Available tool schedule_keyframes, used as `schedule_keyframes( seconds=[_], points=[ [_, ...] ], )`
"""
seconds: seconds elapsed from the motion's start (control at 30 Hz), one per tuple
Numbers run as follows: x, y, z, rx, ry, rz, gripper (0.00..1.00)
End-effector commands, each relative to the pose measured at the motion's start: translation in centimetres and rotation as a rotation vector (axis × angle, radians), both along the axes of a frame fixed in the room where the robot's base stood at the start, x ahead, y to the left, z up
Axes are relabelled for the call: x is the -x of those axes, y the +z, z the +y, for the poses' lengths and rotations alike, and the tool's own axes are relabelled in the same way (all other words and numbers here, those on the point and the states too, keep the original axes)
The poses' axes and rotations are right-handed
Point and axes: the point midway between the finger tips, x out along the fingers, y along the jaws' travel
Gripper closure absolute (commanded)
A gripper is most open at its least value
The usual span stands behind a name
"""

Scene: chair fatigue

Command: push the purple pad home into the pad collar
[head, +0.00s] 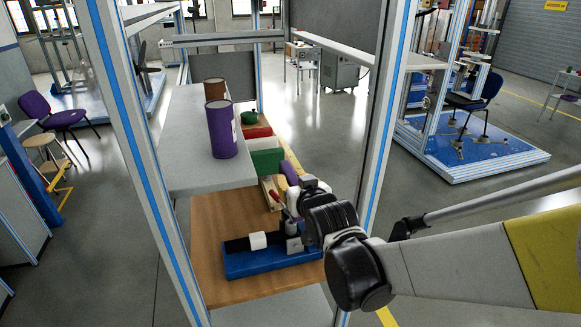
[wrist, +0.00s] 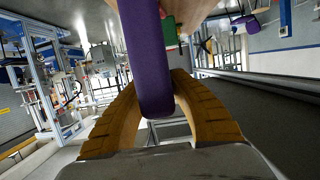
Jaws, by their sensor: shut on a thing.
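The purple pad (wrist: 148,60) is a long rounded purple piece between the two yellow fingers of my gripper (wrist: 158,88) in the wrist view. In the head view a small part of the purple pad (head: 290,173) shows above my gripper (head: 283,193), over the right side of the wooden board. My gripper is shut on the pad. A blue fixture (head: 270,264) with a black bar, a white block (head: 258,240) and a grey upright (head: 294,243) lies on the board, nearer than the gripper. I cannot tell which part is the pad collar.
A purple can (head: 221,130) and a brown can (head: 214,89) stand on the grey shelf (head: 190,165). Green (head: 266,162), white and red blocks line the board behind the gripper. Frame posts (head: 125,130) rise at left and right (head: 384,110).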

Motion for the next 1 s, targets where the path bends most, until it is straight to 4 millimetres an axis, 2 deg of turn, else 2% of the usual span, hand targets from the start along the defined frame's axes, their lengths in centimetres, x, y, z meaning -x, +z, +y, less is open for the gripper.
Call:
schedule_keyframes(
  seconds=[1.0],
  points=[
    [0.0, -2.6, 0.0, 0.0, 0.0, -0.001, 1.0]
  ],
)
